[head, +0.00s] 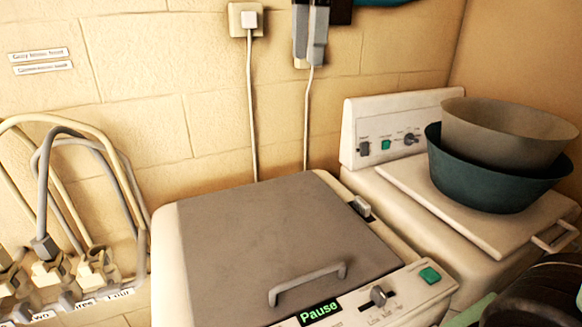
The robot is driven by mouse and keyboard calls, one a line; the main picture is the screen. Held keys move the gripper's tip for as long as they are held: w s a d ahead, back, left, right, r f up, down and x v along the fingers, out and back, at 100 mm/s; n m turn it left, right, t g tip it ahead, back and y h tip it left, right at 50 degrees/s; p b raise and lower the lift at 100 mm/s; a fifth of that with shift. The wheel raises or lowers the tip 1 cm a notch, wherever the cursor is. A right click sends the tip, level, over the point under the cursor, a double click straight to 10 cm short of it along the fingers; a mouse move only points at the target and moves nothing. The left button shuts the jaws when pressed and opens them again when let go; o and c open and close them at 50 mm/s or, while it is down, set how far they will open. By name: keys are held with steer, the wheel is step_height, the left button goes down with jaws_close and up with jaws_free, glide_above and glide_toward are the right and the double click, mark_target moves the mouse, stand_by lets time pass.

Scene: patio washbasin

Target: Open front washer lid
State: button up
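The front washer (168,285) stands at the lower middle of the head view. Its grey-brown lid (270,225) lies flat and shut on top. A grey bar handle (308,284) is fixed near the lid's front edge. A small grey latch-like part (361,207) sits at the lid's right back edge. My gripper is not in view.
A second white machine (400,205) stands close on the right, with a board (400,185) and two stacked basins (500,190) on top. Hoses and taps (70,265) line the left. Dark round objects (540,300) fill the lower right corner. The lid's top is clear.

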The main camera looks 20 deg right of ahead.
step_height(320, 180, down, 17)
steer(key=p, duration=0.2)
steer(key=shift+w, duration=0.45)
jaws_close()
steer(key=c, duration=0.7)
jaws_free()
steer(key=shift+c, duration=0.2)
steer(key=o, duration=0.7)
steer(key=shift+o, duration=0.2)
step_height(320, 180, up, 17)
steer(key=s+b, duration=0.1)
steer(key=b, duration=0.1)
steer(key=shift+r, duration=0.15)
